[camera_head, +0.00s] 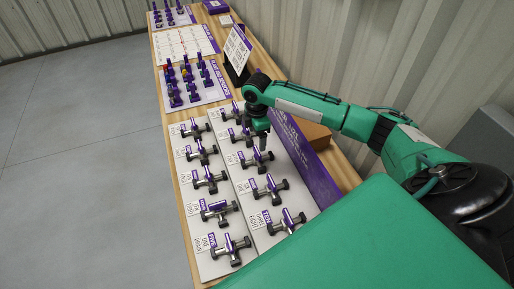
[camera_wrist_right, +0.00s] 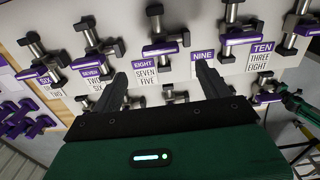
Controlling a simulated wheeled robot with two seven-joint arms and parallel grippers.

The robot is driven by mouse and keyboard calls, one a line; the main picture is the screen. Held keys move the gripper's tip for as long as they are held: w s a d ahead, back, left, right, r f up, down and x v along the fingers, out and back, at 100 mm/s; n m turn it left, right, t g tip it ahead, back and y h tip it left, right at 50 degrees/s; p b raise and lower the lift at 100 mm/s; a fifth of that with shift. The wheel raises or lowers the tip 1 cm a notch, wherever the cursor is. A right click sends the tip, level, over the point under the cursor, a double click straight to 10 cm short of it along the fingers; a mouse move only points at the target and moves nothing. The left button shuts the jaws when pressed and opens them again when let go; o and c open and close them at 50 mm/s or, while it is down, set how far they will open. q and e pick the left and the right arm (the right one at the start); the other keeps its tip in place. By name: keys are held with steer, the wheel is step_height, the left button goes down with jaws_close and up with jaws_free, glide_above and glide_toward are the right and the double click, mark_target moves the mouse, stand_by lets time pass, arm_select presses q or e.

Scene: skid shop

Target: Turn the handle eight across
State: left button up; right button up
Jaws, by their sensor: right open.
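The valve eight, with a purple handle (camera_wrist_right: 166,47), is beyond the fingers of my right gripper (camera_wrist_right: 161,82) in the wrist view. Its card reads "EIGHT" (camera_wrist_right: 145,65). The purple bar appears to lie across its grey pipe. The same valve shows in the right column in the head view (camera_head: 258,157). My right gripper (camera_head: 263,148) points down over this part of the board and partly covers it. Its fingers are open and apart, with nothing between them; contact with the handle cannot be seen. My left gripper is out of view.
Similar valves stand close by: seven (camera_wrist_right: 92,72), nine (camera_wrist_right: 245,39) and ten (camera_wrist_right: 304,33). A second column runs along the left of the white board (camera_head: 214,263). A purple panel (camera_head: 312,172) and brown box (camera_head: 312,132) stand to the right. Other boards lie farther back.

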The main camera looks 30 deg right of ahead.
step_height(320, 180, up, 6)
steer(key=shift+f+b, duration=0.2)
steer(key=shift+b, duration=0.3)
